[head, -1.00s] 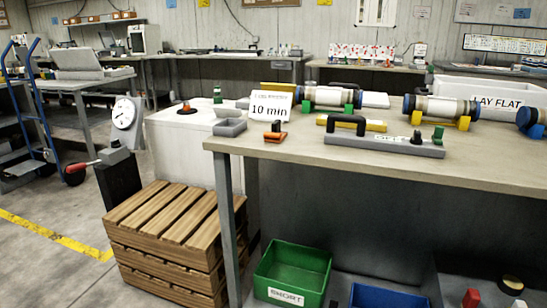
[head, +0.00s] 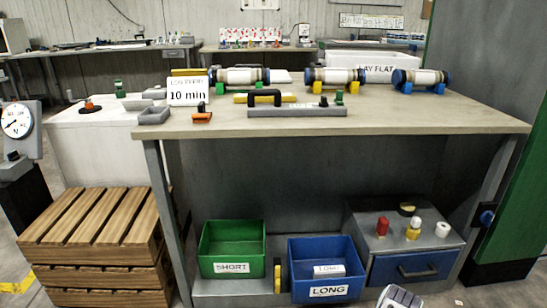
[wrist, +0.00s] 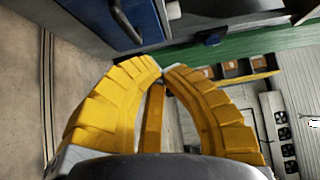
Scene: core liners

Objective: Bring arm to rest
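My gripper (wrist: 162,70) shows in the wrist view as two yellow ribbed fingers. They bow inward and their tips come together, with no object seen held between the tips. A yellow bar (wrist: 152,118) shows in the space between the fingers; I cannot tell what it belongs to. Beyond the tips is a blue drawer front (wrist: 128,20) with a dark handle, seen sideways. In the head view, a white and dark piece at the bottom edge seems to be part of my arm; the gripper's fingers are not clear there.
The workbench (head: 430,122) stands ahead, bearing capped core tubes (head: 335,76) and a "10 min" sign (head: 187,92). Below are a green SHORT bin (head: 232,240), a blue LONG bin (head: 326,252) and a grey drawer unit (head: 440,232). Wooden crates (head: 95,225) stand left, a green post (head: 515,200) right.

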